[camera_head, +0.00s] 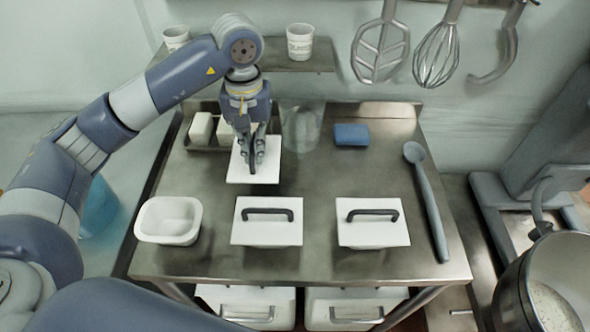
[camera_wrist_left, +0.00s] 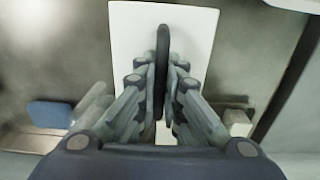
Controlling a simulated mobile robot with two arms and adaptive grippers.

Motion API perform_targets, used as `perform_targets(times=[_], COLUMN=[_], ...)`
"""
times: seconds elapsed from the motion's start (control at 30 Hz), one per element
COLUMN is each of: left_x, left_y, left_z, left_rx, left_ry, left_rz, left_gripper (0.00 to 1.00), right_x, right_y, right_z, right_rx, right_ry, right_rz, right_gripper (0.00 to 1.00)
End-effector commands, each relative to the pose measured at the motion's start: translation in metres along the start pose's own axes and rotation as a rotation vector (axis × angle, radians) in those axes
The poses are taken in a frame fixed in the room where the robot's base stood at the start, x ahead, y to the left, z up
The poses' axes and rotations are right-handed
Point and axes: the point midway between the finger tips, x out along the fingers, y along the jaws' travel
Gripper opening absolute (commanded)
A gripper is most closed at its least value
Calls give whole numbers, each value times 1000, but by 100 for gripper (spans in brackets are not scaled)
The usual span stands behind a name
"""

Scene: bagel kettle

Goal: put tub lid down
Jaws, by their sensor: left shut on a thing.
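A white tub lid (camera_head: 268,166) with a black handle hangs from my left gripper (camera_head: 251,166), at the back left part of the steel table. The fingers are shut on the handle. In the left wrist view the lid (camera_wrist_left: 204,32) lies beyond the fingers and its black handle (camera_wrist_left: 162,60) stands between the two fingers of the gripper (camera_wrist_left: 162,85). I cannot tell whether the lid touches the table. An open white tub (camera_head: 168,221) stands at the front left of the table. Two more tubs beside it carry lids (camera_head: 267,232) (camera_head: 373,234) with black handles. My right gripper is not in view.
A tray with white blocks (camera_head: 201,128) sits behind the held lid on the left. A clear container (camera_head: 301,128) and a blue block (camera_head: 351,135) stand at the back. A blue-grey spoon (camera_head: 428,200) lies along the right edge. The table centre (camera_head: 335,178) is clear. A kettle (camera_head: 550,285) stands right.

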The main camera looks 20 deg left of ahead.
Motion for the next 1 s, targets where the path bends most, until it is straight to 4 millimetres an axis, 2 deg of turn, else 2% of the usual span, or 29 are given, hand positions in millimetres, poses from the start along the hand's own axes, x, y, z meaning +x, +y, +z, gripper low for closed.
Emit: perform_targets(times=[0.17,0.33,0.4,0.53,0.73,0.93,1.0], left_x=[43,82,76,77,78,76,83], left_y=[-1,0,19,36,50,82,80], left_z=[1,1,0,0,0,0,0], left_rx=[-2,0,4,2,1,1,-3], left_ry=[-5,-4,0,0,0,-1,-3], left_rz=[-2,-1,6,3,1,2,0], left_gripper=[0,0,0,0,0,0,0], right_x=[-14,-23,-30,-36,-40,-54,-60], right_y=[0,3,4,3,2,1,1], right_z=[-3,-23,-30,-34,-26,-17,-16], right_rx=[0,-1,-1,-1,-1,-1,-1], right_ry=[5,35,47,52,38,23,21], right_rz=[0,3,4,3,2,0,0], right_gripper=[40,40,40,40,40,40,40])
